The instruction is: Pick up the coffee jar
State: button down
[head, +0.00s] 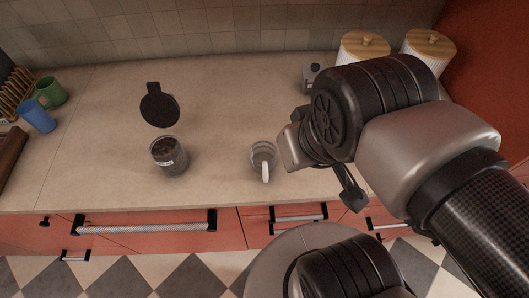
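The coffee jar (169,155) is a short clear glass jar with dark contents and a small pale label. It stands upright on the counter left of the middle, near the front edge. My gripper (352,191) is mostly hidden behind my own wrist in the head view. Only a dark finger part shows, near the counter's front edge. It is well to the right of the jar and apart from it. I cannot tell whether it is open or shut.
A clear glass mug (263,157) stands between jar and arm. A flat black round object (159,106) lies behind the jar. Green (52,91) and blue (37,115) mugs are at left. Wood-lidded white canisters (362,46) stand at back right. The counter (225,100) has free room mid-back.

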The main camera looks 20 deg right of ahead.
aim_at(164, 148)
jog(key=k+j+u, duration=0.1)
jog(key=j+u, duration=1.05)
jog(key=k+j, duration=0.05)
